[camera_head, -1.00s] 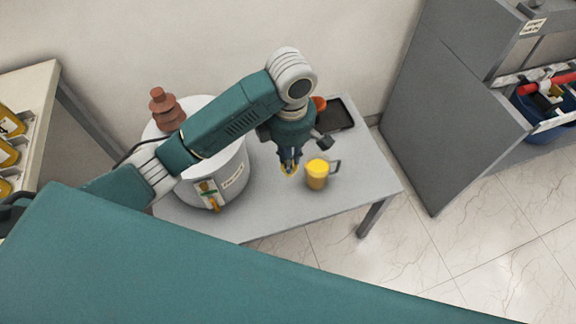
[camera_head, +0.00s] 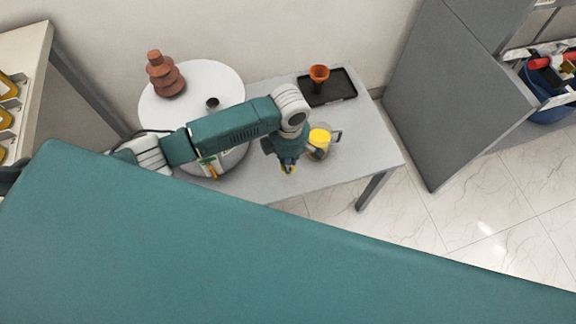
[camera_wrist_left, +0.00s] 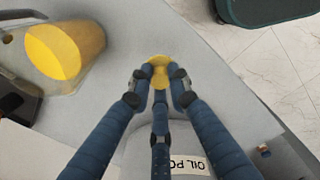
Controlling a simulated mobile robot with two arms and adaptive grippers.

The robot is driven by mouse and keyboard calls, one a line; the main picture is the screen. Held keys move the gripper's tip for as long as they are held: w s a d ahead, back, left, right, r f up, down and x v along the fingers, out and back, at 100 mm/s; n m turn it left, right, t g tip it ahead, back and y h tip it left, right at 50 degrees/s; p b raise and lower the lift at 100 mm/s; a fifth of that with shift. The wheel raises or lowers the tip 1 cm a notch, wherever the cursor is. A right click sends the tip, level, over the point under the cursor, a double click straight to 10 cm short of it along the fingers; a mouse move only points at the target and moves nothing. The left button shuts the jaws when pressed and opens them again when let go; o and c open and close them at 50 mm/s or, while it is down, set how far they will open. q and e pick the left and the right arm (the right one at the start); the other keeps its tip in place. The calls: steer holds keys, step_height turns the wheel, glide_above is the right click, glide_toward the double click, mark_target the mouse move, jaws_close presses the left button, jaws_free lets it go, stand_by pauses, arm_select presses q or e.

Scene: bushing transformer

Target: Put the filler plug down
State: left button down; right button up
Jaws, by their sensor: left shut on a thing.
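The filler plug (camera_wrist_left: 160,66) is a small yellow knob in the left wrist view. My left gripper (camera_wrist_left: 158,78) is shut on it, with its blue fingers around the sides. In the head view the left gripper (camera_head: 288,168) points down over the grey table (camera_head: 345,165), near its front edge. I cannot tell whether the plug touches the tabletop. The white transformer tank (camera_head: 225,82) stands left of the gripper, with a dark round opening (camera_head: 212,103) in its top. My right gripper is not in view.
A clear jug with yellow contents (camera_head: 319,140) stands close beside the gripper. An orange funnel (camera_head: 319,74) is at the black tray (camera_head: 343,88) at the back. A brown bushing (camera_head: 165,75) rises from the tank. The table's right part is clear.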

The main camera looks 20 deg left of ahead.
arm_select(q)
step_height(320, 180, down, 3)
steer(key=shift+r, duration=0.1)
steer(key=shift+f, duration=0.3)
steer(key=c, duration=1.6)
jaws_free()
steer(key=shift+f, duration=0.1)
steer(key=shift+c, duration=0.2)
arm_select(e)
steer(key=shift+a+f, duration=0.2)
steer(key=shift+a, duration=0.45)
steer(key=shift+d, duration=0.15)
arm_select(q)
step_height(320, 180, up, 12)
steer(key=shift+d+r+p, duration=0.1)
steer(key=shift+r+p, duration=0.05)
steer(key=shift+p, duration=0.35)
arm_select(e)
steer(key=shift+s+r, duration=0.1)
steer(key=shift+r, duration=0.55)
